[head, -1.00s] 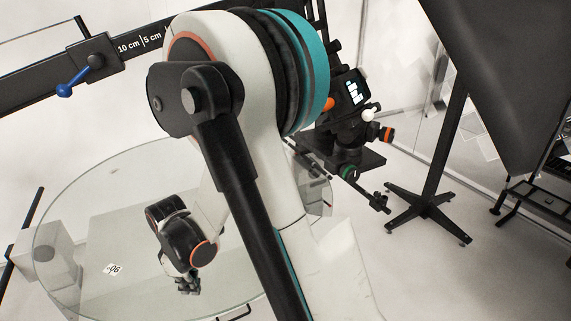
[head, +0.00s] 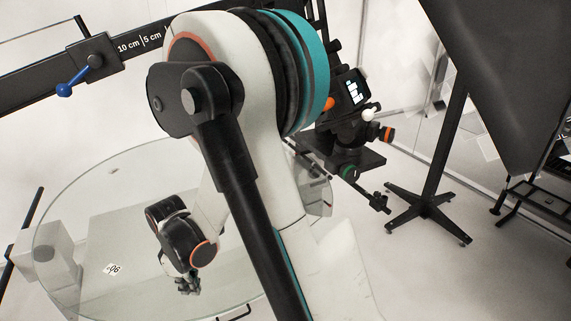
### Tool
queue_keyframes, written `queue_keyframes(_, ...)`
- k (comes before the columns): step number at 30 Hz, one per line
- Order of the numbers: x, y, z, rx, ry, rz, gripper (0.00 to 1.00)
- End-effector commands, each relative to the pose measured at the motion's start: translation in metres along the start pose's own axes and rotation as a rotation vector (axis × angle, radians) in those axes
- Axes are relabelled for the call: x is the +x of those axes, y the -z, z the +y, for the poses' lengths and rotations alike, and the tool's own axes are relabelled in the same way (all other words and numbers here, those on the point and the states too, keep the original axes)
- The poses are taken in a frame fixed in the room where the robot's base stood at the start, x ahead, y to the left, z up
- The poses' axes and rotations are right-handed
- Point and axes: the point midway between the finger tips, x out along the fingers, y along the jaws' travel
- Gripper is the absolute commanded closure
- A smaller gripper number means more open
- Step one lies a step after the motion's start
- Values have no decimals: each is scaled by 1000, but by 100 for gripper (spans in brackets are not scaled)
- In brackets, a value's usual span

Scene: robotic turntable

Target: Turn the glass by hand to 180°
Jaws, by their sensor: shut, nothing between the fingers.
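The round glass plate (head: 120,180) of the turntable lies at the lower left, partly hidden behind my arm. A small white label (head: 113,269), which seems to read 90°, shows at the glass's near left part. My gripper (head: 188,288) points down over the near part of the glass, right of the label. It is small in the picture, and its fingers look closed with nothing between them. I cannot tell whether the fingertips touch the glass.
A grey box-shaped unit (head: 50,255) stands at the glass's left edge. A camera on a mount (head: 352,95) is behind my arm. A black stand (head: 428,205) with spread feet is at the right, under a large dark panel (head: 500,70). A rail with a blue lever (head: 75,80) crosses the upper left.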

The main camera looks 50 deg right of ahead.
Motion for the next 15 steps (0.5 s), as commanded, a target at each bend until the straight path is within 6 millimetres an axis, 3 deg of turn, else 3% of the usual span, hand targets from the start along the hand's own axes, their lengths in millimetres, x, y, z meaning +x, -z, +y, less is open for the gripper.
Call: queue_keyframes(15, 10, 0, 0, 0, 0, 0, 100)
